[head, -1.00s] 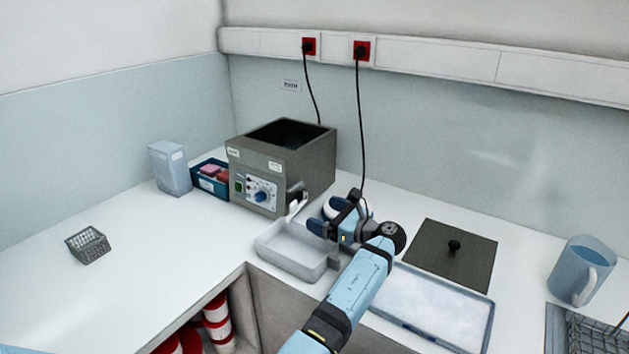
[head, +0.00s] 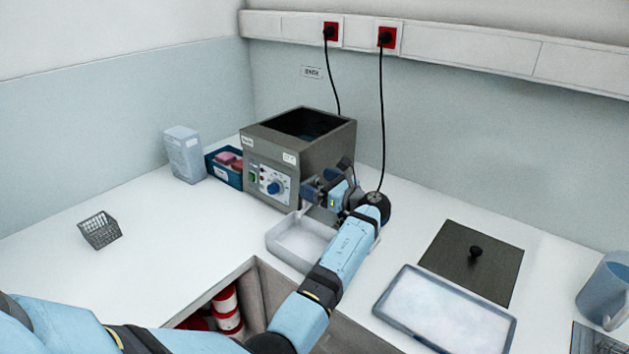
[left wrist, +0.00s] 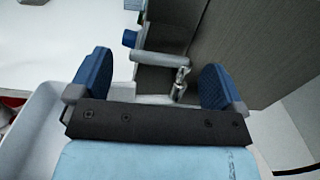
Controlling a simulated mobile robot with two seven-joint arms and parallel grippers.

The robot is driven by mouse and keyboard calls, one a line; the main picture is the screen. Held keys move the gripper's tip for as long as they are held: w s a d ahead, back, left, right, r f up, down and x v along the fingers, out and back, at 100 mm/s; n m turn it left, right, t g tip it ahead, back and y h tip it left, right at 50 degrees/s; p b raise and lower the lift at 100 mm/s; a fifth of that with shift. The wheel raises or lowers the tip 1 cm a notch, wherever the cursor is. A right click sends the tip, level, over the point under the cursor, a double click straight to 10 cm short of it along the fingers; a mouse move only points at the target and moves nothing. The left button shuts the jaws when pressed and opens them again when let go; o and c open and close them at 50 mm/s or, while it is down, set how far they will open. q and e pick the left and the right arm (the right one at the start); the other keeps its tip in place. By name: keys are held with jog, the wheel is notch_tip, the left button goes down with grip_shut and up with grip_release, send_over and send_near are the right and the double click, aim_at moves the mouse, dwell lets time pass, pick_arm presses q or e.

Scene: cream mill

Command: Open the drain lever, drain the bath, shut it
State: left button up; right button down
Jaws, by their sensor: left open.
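The water bath (head: 268,159), a grey box with an open dark top and a blue dial on its front, stands on the white counter. I cannot tell its liquid level. The drain lever (left wrist: 160,57), a light grey bar, shows in the left wrist view with a metal valve (left wrist: 181,82) at its right end. My left gripper (head: 325,188) is open by the bath's front right corner; in the left wrist view (left wrist: 155,82) the lever lies between and beyond its blue fingertips, not gripped. In the head view the gripper mostly hides it. My right gripper is out of view.
A pale catch tray (head: 282,248) sits below the gripper. A teal box (head: 216,172) and a clear container (head: 184,154) stand left of the bath, a wire basket (head: 100,231) farther left. A dark lid (head: 455,255), a white-filled tray (head: 440,310) and a jug (head: 605,285) are right.

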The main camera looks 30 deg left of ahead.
pick_arm(q)
jog(key=shift+w+a, duration=0.1)
jog(key=shift+a, duration=0.75)
jog(key=shift+c, duration=0.4)
jog(key=c, duration=0.9)
jog(key=shift+o, duration=0.2)
